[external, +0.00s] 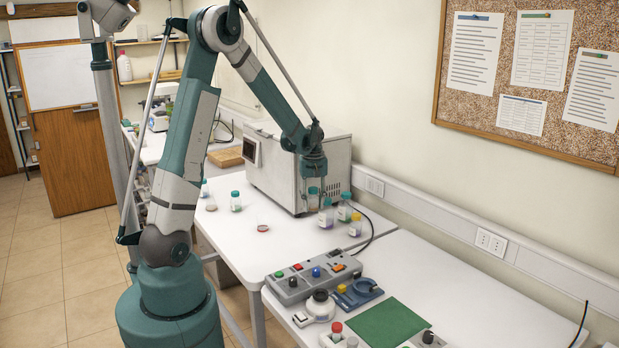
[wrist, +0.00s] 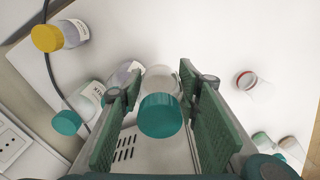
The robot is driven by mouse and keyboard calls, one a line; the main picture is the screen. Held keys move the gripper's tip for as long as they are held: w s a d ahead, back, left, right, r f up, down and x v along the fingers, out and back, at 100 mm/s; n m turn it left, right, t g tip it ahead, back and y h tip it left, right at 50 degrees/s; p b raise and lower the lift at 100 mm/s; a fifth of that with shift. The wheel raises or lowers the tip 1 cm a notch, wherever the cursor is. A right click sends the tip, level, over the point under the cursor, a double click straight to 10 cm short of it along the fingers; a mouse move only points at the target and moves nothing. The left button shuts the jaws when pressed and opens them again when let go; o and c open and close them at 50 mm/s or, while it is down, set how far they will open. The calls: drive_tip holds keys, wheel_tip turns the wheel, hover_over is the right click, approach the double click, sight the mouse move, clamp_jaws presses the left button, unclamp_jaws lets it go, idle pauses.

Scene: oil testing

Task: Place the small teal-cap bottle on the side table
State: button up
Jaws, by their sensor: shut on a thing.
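My gripper (external: 313,178) is over the white table beside the grey box-shaped instrument. It points down and is shut on a small clear bottle with a teal cap (external: 313,190). In the wrist view the teal cap (wrist: 160,115) sits between the two green finger pads (wrist: 160,120). I cannot tell whether the bottle's base touches the table. Which one is the side table is not clear from the frames.
Teal-cap bottles (external: 326,213) (external: 344,208) and a yellow-cap bottle (external: 355,226) stand close beside the gripper. The instrument (external: 300,165) is just behind. The nearer table holds a control box (external: 312,277) and green mat (external: 388,323); its right part is clear.

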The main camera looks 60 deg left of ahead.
drive_tip(key=w+d+m, duration=0.3)
drive_tip(key=w+d, duration=0.5)
drive_tip(key=d, duration=0.4)
drive_tip(key=m+b, duration=0.1)
drive_tip(key=m, duration=0.7)
hover_over(444, 291)
drive_tip(key=shift+s+f, duration=0.1)
drive_tip(key=shift+f, duration=0.2)
drive_tip(key=shift+f, duration=3.15)
drive_tip(key=shift+f, duration=1.85)
